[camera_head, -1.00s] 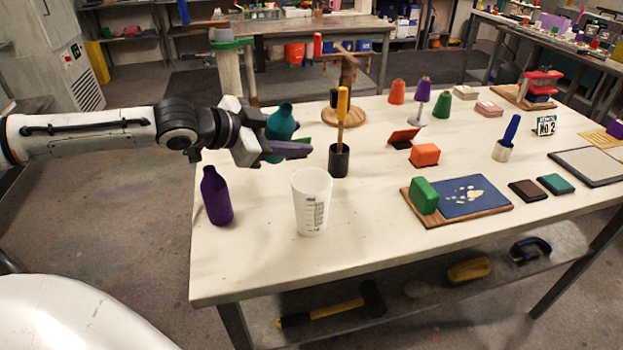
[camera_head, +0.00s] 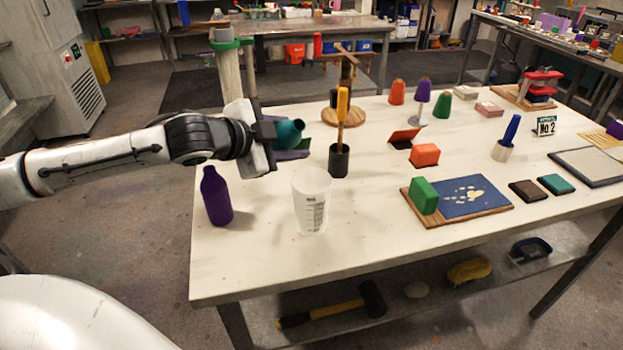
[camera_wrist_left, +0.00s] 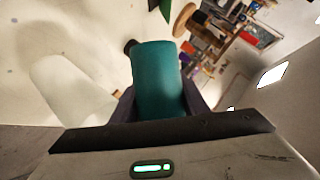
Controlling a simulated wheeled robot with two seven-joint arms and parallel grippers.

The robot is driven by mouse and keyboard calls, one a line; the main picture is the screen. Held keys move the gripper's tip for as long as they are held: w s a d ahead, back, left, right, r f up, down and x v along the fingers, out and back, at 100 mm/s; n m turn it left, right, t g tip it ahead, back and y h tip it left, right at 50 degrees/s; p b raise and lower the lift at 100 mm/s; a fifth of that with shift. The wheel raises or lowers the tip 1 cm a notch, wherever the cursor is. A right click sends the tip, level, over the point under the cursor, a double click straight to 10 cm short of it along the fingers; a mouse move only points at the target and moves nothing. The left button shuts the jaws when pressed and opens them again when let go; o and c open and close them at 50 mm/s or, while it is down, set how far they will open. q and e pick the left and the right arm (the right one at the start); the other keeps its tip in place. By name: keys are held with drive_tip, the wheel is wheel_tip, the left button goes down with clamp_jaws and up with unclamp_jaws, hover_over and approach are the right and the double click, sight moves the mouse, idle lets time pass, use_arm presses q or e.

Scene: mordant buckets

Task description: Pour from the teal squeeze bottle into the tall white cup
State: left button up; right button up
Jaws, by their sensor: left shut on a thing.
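The teal squeeze bottle (camera_head: 288,134) is held by my left gripper (camera_head: 284,142) above the table's left part. The bottle is tilted well over, its narrow end pointing right. In the left wrist view the teal bottle (camera_wrist_left: 158,80) sits between the two dark fingers. The tall white cup (camera_head: 311,202), translucent with dark markings, stands upright on the table, below and a little right of the bottle, apart from it. A pale cup shape also shows at the left of the left wrist view (camera_wrist_left: 72,88). No liquid stream is visible. My right gripper is not in view.
A purple bottle (camera_head: 216,197) stands left of the cup. A dark holder (camera_head: 339,161) with a yellow-handled tool stands behind it. The table front around the cup is clear.

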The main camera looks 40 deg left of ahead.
use_arm(q)
drive_tip(key=shift+a+f+m+y, duration=0.2)
drive_tip(key=shift+f+m, duration=0.05)
drive_tip(key=shift+f, duration=0.6)
drive_tip(key=shift+a+f+m+y, duration=0.2)
drive_tip(key=shift+f+m, duration=0.05)
drive_tip(key=shift+f, duration=0.6)
idle(0.8)
drive_tip(key=shift+w+a+r+m, duration=0.1)
drive_tip(key=shift+a+r+m, duration=0.05)
drive_tip(key=shift+r+m, duration=0.2)
idle(0.9)
drive_tip(key=shift+a+r+m+t+y+b, duration=0.2)
drive_tip(key=shift+r+m+t+y+b, duration=0.1)
drive_tip(key=shift+y+b, duration=0.25)
idle(0.7)
drive_tip(key=shift+a+f+m+y+b, duration=0.2)
drive_tip(key=shift+m+y+b, duration=0.2)
drive_tip(key=shift+b, duration=0.9)
idle(1.2)
drive_tip(key=shift+d+r+m, duration=0.1)
drive_tip(key=shift+r+m, duration=0.1)
drive_tip(key=shift+m, duration=0.05)
